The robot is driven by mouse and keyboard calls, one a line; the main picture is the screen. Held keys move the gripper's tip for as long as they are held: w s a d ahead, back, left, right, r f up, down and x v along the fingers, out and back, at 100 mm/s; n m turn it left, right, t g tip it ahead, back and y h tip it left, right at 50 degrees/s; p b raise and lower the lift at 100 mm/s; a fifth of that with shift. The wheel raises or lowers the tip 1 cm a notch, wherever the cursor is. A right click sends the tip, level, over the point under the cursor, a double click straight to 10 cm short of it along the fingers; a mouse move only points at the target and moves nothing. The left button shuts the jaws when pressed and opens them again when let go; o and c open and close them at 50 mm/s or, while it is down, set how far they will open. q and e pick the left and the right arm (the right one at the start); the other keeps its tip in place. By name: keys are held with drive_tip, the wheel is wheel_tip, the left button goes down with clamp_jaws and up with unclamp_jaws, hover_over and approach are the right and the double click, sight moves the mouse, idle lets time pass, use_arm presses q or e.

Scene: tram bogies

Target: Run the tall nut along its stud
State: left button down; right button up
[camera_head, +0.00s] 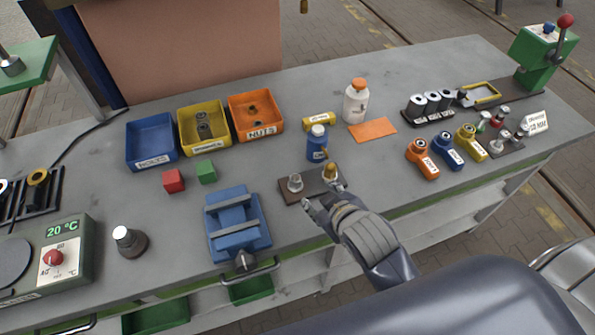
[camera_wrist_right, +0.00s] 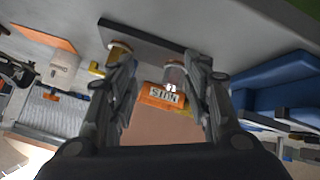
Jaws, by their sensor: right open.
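A dark plate (camera_head: 306,194) on the bench carries two upright fittings: a silver one (camera_head: 295,184) at its left and a brass-coloured one (camera_head: 329,173) at its right. I cannot tell for sure which is the tall nut. My right gripper (camera_head: 323,195) is open at the plate's near side, fingers pointing to it. In the right wrist view, the silver fitting (camera_wrist_right: 174,74) shows between the fingers, closer to the right finger. The brass one (camera_wrist_right: 119,49) is partly hidden by the left finger. I cannot tell whether either finger touches anything. My left gripper is not in view.
A blue vice (camera_head: 236,224) stands left of the plate. A blue bottle (camera_head: 317,143) stands just behind it. Orange (camera_head: 422,158), blue and yellow tools lie to the right. Blue, yellow and orange bins (camera_head: 257,116) stand at the back left.

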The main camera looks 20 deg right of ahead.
drive_tip(key=w+a+r+n+t+y, duration=0.3)
drive_tip(key=w+a+r+n, duration=0.15)
drive_tip(key=r, duration=0.35)
drive_tip(key=w+a+r+n+t+y, duration=0.25)
drive_tip(key=a+r+n, duration=0.2)
drive_tip(key=r, duration=0.35)
drive_tip(key=w+a+r+n+t+y, duration=0.2)
drive_tip(key=w+a+r+n+t, duration=0.15)
drive_tip(key=w+a+r, duration=0.35)
drive_tip(key=s+a+r+n+g+y, duration=0.3)
drive_tip(key=s+a+n+g+y, duration=0.35)
drive_tip(key=n, duration=0.55)
drive_tip(key=s+a+r+n+g+y, duration=0.4)
drive_tip(key=s+a+n+g+y, duration=0.25)
drive_tip(key=n, duration=0.55)
drive_tip(key=n+g+h, duration=0.5)
drive_tip(key=n+h, duration=1)
drive_tip(key=h, duration=0.6)
hover_over(295, 177)
wheel_tip(295, 177, down, 22)
drive_tip(key=shift+s+d+f+y+p, duration=0.1)
drive_tip(key=shift+d+f+y+p, duration=0.05)
drive_tip(key=shift+f+y+p, duration=0.2)
wheel_tip(295, 177, down, 8)
drive_tip(key=p, duration=0.3)
drive_tip(key=shift+f, duration=0.85)
